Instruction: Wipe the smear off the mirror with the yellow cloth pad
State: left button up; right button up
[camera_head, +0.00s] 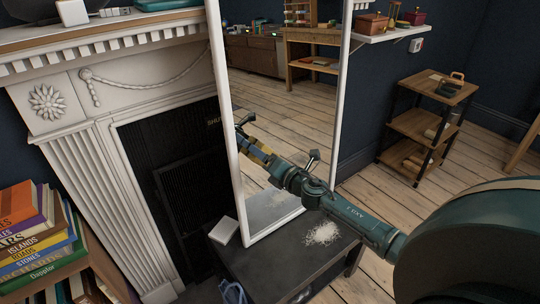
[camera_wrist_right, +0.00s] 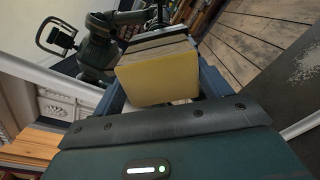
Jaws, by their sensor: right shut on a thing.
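The mirror (camera_head: 300,115) leans in a white frame on a low dark table (camera_head: 282,252). I make out no smear on its glass. A white powdery patch (camera_head: 322,234) lies on the table top to the right of the mirror's foot. My right gripper (camera_head: 268,163) is in front of the lower glass, shut on the yellow cloth pad (camera_wrist_right: 158,78), whose yellow face fills the middle of the right wrist view. Yellow also shows at the gripper's tip in the head view, mixed with reflection. I cannot tell whether the pad touches the glass. My left gripper is not in view.
A white box (camera_head: 224,231) stands on the table by the mirror's left foot. A white fireplace (camera_head: 60,140) and stacked books (camera_head: 40,235) are at the left. A wooden shelf unit (camera_head: 425,125) stands at the right. Bare floorboards lie between it and the table.

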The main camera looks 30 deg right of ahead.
jog(key=s, duration=0.6)
jog(key=shift+d+r, duration=0.25)
dwell(0.3)
jog(key=shift+s+d+r, duration=0.1)
jog(key=shift+s+d, duration=0.05)
jog(key=shift+s, duration=1.35)
